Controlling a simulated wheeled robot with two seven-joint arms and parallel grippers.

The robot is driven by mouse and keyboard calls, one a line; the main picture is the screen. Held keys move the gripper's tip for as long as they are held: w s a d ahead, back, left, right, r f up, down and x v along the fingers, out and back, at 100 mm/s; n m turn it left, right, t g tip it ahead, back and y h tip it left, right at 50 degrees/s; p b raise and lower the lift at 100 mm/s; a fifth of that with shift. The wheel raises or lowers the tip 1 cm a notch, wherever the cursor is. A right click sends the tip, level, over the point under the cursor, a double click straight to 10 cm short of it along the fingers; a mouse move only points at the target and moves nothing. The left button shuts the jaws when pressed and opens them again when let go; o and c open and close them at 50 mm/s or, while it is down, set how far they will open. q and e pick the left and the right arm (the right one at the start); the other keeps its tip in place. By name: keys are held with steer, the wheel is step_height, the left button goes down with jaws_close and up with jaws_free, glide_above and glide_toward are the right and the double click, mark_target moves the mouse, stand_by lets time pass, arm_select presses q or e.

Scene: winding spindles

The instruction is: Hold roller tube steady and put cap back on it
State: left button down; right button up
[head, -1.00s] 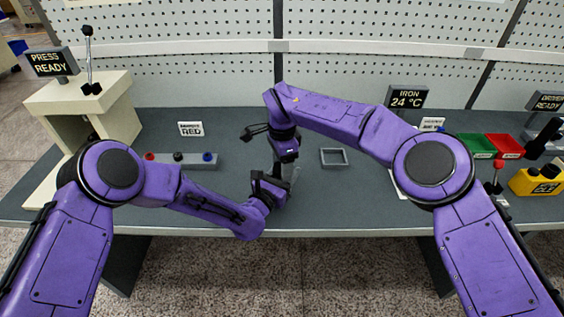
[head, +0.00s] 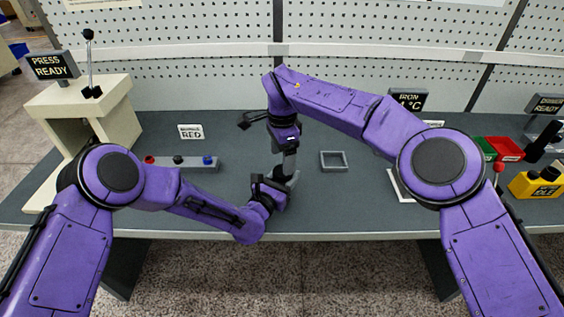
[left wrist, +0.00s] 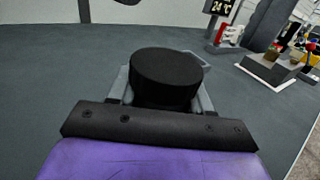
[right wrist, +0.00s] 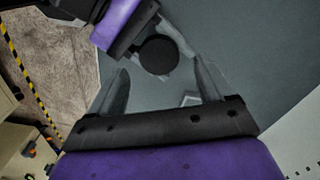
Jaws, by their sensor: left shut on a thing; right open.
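My left gripper (head: 291,182) is shut on the roller tube, low over the front of the bench. In the left wrist view a black cylinder (left wrist: 165,77) stands between its fingers; I cannot tell cap from tube body there. In the right wrist view its round black top (right wrist: 158,55) faces me, apparently the cap on the tube. My right gripper (head: 289,163) is open just above the left one. In its own view the fingers (right wrist: 163,78) stand wide apart, with the black top ahead between them and clear of both. The tube's lower part is hidden.
An empty grey square tray (head: 333,161) lies right of the grippers. A strip with coloured knobs (head: 178,163) and a press (head: 85,110) stand at left. The bench middle is mostly clear.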

steer(key=o, duration=0.4)
steer(key=shift+c, duration=0.2)
step_height(320, 180, up, 12)
stand_by(0.4)
arm_select(q)
steer(key=shift+c, duration=2.1)
jaws_free()
